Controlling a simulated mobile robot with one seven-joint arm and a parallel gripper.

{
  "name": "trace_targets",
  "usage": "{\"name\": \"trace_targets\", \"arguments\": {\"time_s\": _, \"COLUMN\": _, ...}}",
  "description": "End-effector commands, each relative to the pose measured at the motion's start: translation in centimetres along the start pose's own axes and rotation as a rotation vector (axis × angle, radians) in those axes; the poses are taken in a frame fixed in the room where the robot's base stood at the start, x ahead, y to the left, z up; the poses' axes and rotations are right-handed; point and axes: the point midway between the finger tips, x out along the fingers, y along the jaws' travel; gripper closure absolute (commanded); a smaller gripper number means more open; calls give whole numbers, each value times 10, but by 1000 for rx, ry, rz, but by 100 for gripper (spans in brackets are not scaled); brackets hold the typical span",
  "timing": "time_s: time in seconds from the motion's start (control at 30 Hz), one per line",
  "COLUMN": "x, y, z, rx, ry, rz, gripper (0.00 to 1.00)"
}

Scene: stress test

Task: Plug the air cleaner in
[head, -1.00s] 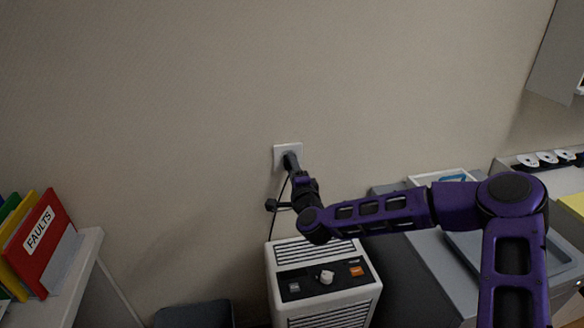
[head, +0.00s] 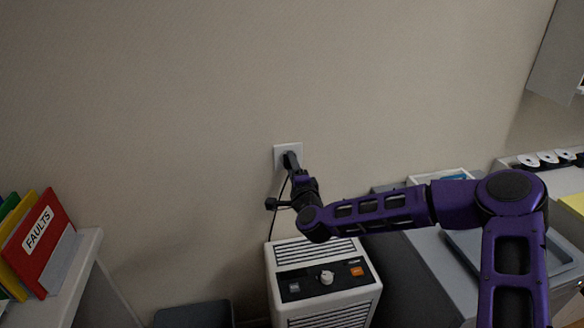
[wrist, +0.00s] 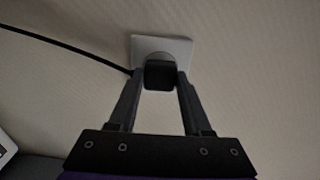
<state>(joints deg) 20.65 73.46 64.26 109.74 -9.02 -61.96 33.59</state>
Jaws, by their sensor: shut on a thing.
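The white wall socket (head: 287,156) is on the wall above the air cleaner (head: 325,276). The socket also shows in the wrist view (wrist: 176,47). My gripper (head: 290,165) is shut on the black plug (wrist: 160,75), one finger on each side, right in front of the socket. The plug touches or nearly touches the socket face; how deep its pins sit is hidden. The black cord (wrist: 65,46) runs off to the left in the wrist view, and in the head view it hangs down toward the air cleaner. The air cleaner is white with a dark control panel, a knob and an orange switch.
A white shelf (head: 88,246) with coloured binders (head: 40,238) stands at the left. A grey cabinet (head: 425,270) with trays is at the right, under my arm. A dark grey object (head: 195,315) lies low at the left of the air cleaner. The wall around the socket is clear.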

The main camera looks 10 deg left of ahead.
Motion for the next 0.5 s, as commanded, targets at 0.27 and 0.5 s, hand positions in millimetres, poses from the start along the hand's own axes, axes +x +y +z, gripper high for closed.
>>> {"name": "trace_targets", "arguments": {"time_s": 0.27, "x": 6, "y": 0, "z": 0, "rx": 0, "ry": 1, "rz": -1, "gripper": 100}}
{"name": "trace_targets", "arguments": {"time_s": 0.5, "x": 6, "y": 0, "z": 0, "rx": 0, "ry": 0, "rz": 0, "gripper": 16}}
